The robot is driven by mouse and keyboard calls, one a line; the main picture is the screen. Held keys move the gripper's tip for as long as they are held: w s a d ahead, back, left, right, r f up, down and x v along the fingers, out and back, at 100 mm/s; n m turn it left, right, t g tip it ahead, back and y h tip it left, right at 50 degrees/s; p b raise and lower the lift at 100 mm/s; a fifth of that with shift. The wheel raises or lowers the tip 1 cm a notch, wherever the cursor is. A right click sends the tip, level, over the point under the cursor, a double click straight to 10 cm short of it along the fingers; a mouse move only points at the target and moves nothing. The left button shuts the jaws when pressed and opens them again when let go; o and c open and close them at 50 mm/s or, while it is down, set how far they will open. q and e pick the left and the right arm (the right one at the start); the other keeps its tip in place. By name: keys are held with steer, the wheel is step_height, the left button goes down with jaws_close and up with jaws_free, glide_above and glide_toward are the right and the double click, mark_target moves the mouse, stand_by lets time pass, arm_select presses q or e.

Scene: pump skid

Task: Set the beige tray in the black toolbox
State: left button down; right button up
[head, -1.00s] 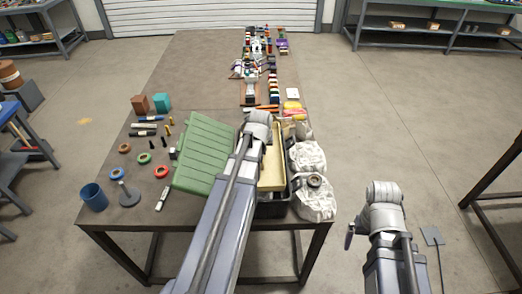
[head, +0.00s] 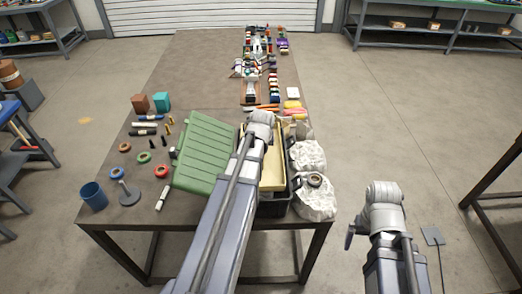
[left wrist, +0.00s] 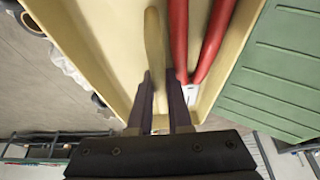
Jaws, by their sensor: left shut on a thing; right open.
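The beige tray (head: 275,165) lies lengthwise over the black toolbox (head: 274,208), within its outline. My arm covers its left side, and I cannot tell whether it rests on the toolbox. My left gripper (left wrist: 160,88) is shut on the tray's upright beige middle part, seen in the left wrist view. The tray (left wrist: 95,50) also holds a red-handled tool (left wrist: 200,35). In the head view the left fingers are hidden behind my arm. My right gripper (head: 351,235) is open and away from the table, at its right; little of its fingers shows.
A green ribbed panel (head: 205,150) leans out left of the toolbox. White lumpy bundles (head: 310,197) crowd its right side. A blue cup (head: 93,197), rings and small parts lie on the table's left. Several small coloured items fill the far right. The table's far left is clear.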

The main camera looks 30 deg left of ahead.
arm_select(q)
step_height(320, 180, down, 6)
steer(key=b, duration=0.6)
steer(key=shift+f, duration=0.25)
stand_by(1.6)
steer(key=shift+r, duration=0.1)
steer(key=c, duration=0.8)
jaws_free()
steer(key=shift+o, duration=0.2)
steer(key=shift+r, duration=0.1)
steer(key=p+v, duration=0.7)
steer(key=shift+s+r, duration=0.15)
steer(key=shift+r, duration=0.15)
steer(key=shift+f, duration=0.1)
